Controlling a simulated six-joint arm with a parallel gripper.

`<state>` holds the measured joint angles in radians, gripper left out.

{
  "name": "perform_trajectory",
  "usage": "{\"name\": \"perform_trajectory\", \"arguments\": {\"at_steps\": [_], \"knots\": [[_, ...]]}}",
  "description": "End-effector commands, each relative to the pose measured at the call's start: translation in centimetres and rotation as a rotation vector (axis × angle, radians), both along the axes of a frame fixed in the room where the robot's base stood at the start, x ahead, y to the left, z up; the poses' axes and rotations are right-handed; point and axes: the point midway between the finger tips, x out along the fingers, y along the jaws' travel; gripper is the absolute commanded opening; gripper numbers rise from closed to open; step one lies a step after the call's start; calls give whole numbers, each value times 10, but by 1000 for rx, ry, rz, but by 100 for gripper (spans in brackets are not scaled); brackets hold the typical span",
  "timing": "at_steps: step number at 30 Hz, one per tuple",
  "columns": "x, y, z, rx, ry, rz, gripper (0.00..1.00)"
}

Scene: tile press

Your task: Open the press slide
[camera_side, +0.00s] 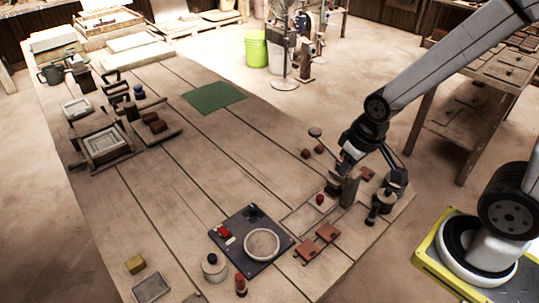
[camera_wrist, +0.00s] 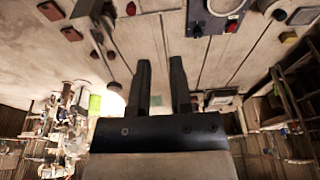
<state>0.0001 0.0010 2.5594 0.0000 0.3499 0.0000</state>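The press (camera_side: 349,192) stands at the right end of the table, a dark upright block with round dark parts beside it. A red knob (camera_side: 320,199) is at its left side, by a pale rectangular outline (camera_side: 303,218) on the table. I cannot tell clearly which part is the slide, or how far it is out. My gripper (camera_side: 343,160) is above and behind the press in the side view, which partly blends with it. In the wrist view its two dark fingers (camera_wrist: 161,62) are apart with nothing between them. The red knob (camera_wrist: 131,8) shows beyond them at the top.
A lever with a round end (camera_side: 315,132) is left of my gripper. Reddish-brown tiles (camera_side: 327,232) lie in front of the press. A dark panel (camera_side: 232,240) holds a pale disc and a red button. The green mat (camera_side: 214,96) and mid-table boards are clear.

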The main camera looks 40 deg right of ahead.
Motion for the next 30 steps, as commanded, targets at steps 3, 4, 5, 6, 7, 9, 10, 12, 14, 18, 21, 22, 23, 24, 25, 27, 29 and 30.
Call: {"name": "perform_trajectory", "arguments": {"at_steps": [3,4,5,6,7,9,10,12,14,18,21,22,23,24,25,27,29,30], "knots": [[3,-1,-1,0,4,-5,67],[4,-2,-2,1,6,-7,72],[6,-2,-3,0,9,-10,72],[8,-3,-5,1,13,-14,72],[11,-4,-6,1,16,-18,72],[17,-7,-11,2,27,-28,72],[20,-8,-13,2,32,-33,72],[29,-12,-20,3,44,-49,72],[37,-16,-27,4,57,-62,72],[54,-25,-46,7,87,-95,72],[66,-32,-61,10,108,-119,72],[69,-35,-66,10,115,-127,72],[73,-37,-71,11,121,-134,72],[77,-40,-78,12,129,-144,72],[79,-42,-83,14,136,-151,72],[86,-48,-96,16,151,-168,72],[91,-53,-108,18,163,-182,72],[94,-56,-116,19,172,-191,72]]}}
